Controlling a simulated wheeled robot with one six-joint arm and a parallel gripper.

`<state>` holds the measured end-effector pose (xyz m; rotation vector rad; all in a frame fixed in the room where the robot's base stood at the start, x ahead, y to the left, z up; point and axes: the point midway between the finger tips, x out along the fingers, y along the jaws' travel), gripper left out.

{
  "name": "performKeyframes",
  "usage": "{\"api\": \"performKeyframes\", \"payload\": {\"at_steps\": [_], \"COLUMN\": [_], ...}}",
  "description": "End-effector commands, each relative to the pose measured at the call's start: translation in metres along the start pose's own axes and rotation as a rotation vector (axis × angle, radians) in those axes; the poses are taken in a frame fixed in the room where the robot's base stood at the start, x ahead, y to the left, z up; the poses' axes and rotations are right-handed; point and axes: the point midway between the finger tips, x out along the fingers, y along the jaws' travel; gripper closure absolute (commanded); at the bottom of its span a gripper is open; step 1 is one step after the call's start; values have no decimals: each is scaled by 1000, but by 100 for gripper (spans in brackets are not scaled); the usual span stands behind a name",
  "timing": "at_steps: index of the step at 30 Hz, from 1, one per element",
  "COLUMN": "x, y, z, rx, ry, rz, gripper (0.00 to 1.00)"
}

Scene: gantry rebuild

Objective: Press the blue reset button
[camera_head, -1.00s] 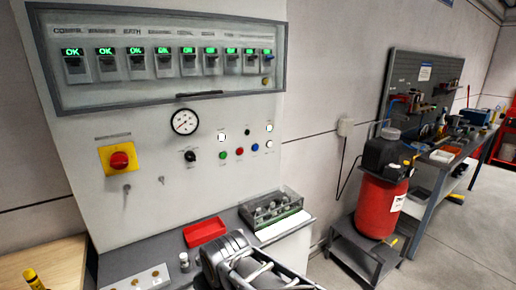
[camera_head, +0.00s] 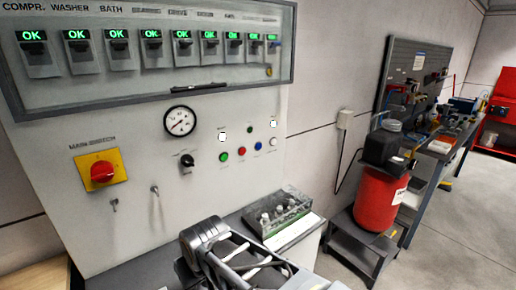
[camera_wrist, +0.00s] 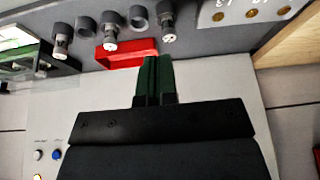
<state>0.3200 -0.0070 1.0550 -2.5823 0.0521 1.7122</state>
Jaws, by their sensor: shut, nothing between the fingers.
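The blue button (camera_head: 258,146) sits on the grey control panel (camera_head: 140,225), in a row between a red button (camera_head: 242,151) and a white button (camera_head: 273,142). In the wrist view the blue button (camera_wrist: 56,154) shows at the lower left, beside the dark body of my gripper, with the white button left of it. My gripper (camera_wrist: 153,60) is shut and empty, its green fingertips side by side. The fingertips point towards the shelf and are apart from the blue button. In the head view my arm fills the bottom middle and the fingertips cannot be made out.
A green button (camera_head: 224,157), a black selector knob (camera_head: 187,160) and a yellow-red main switch (camera_head: 102,171) are on the same panel. Below, a shelf bears a clear-lidded box (camera_head: 278,212) and a red tray (camera_wrist: 126,54). A red tank (camera_head: 377,200) stands to the right.

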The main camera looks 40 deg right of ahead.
Motion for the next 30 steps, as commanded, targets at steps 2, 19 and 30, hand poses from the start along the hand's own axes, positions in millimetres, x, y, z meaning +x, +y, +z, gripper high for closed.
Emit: {"api": "performKeyframes", "payload": {"at_steps": [2, 19, 30], "x": [8, -31, -69], "y": [16, 290, 372], "z": [-23, -171, -155], "rx": [93, 853, 949], "ry": [83, 1147, 1468], "rz": [16, 275, 379], "gripper": [100, 100, 100]}}
